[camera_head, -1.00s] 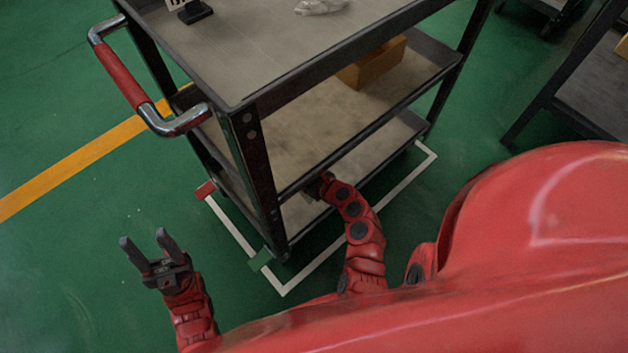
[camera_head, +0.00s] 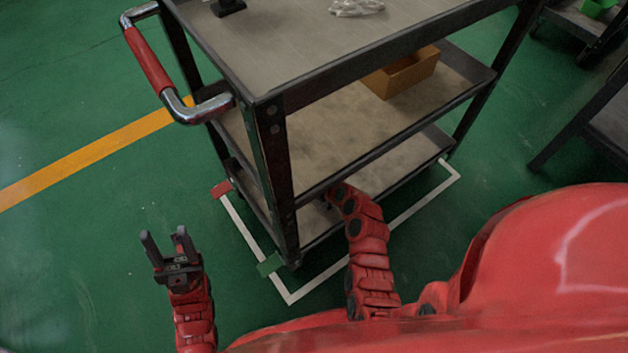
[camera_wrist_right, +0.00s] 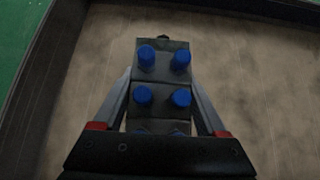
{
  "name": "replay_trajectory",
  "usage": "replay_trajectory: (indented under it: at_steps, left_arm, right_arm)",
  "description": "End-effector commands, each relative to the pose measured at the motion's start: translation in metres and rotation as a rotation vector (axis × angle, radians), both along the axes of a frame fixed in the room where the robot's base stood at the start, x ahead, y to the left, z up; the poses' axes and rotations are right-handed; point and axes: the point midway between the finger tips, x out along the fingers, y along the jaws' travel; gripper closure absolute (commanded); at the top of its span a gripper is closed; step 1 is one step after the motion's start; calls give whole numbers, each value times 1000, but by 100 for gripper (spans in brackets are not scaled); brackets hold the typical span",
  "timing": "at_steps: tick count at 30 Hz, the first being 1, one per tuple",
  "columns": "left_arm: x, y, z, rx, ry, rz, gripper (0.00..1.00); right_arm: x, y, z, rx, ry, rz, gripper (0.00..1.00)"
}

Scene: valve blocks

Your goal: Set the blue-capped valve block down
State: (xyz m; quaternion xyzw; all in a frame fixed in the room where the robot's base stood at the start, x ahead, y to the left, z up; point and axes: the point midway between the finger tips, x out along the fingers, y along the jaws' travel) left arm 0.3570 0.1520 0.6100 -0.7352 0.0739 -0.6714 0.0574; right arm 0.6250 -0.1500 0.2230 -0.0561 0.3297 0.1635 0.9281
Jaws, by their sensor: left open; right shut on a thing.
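The blue-capped valve block (camera_wrist_right: 160,68) is a dark grey block with several blue caps, seen in the right wrist view. My right gripper (camera_wrist_right: 160,100) is shut on it, one finger along each side. Under and around the block is the grey-brown surface of a cart shelf (camera_wrist_right: 262,95); I cannot tell whether the block touches it. In the head view my right arm reaches in at the cart's lowest shelf (camera_head: 402,167), and its gripper and the block are hidden there. My left gripper (camera_head: 167,240) is open and empty above the green floor, left of the cart.
The cart (camera_head: 268,165) has dark posts, three shelves and a red-gripped handle (camera_head: 148,60). An orange-brown bin (camera_head: 402,73) stands on the middle shelf. A crumpled clear item (camera_head: 357,7) lies on top. A dark raised rim (camera_wrist_right: 30,85) borders the shelf. Another rack stands at right.

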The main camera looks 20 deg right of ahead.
Motion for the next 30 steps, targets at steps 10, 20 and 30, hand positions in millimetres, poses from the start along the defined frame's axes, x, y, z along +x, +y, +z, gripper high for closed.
replay_trajectory:
  at_steps: [10,20,30]
  left_arm:
    - [3,-6,-16,35,5,-15,50]
    - [3,-7,-15,38,5,-17,50]
    - [3,-7,-15,37,5,-17,50]
  right_arm:
    - [5,0,-25,-37,92,-2,100]
    - [5,0,-24,-35,89,-3,100]
    - [3,0,-27,-36,94,-2,0]
